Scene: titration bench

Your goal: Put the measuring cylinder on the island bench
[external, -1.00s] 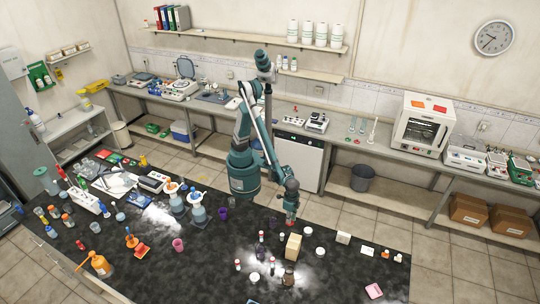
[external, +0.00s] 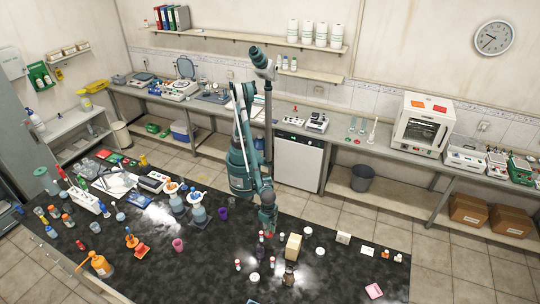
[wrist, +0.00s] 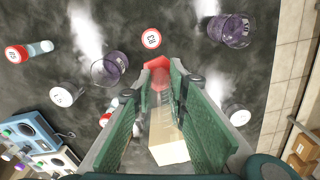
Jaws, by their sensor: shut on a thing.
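The measuring cylinder is clear with a red hexagonal foot. In the wrist view the cylinder (wrist: 160,100) stands between the green finger pads of my gripper (wrist: 162,105), foot away from the camera. I cannot tell whether the foot touches the bench top.
A beige block (external: 293,247) stands close to the right of my gripper. Small red-capped bottles (external: 238,265), white caps (external: 255,277) and a dark jar (external: 288,277) stand in front. A purple cup (external: 223,213) is to the left. The bench's front right is fairly clear.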

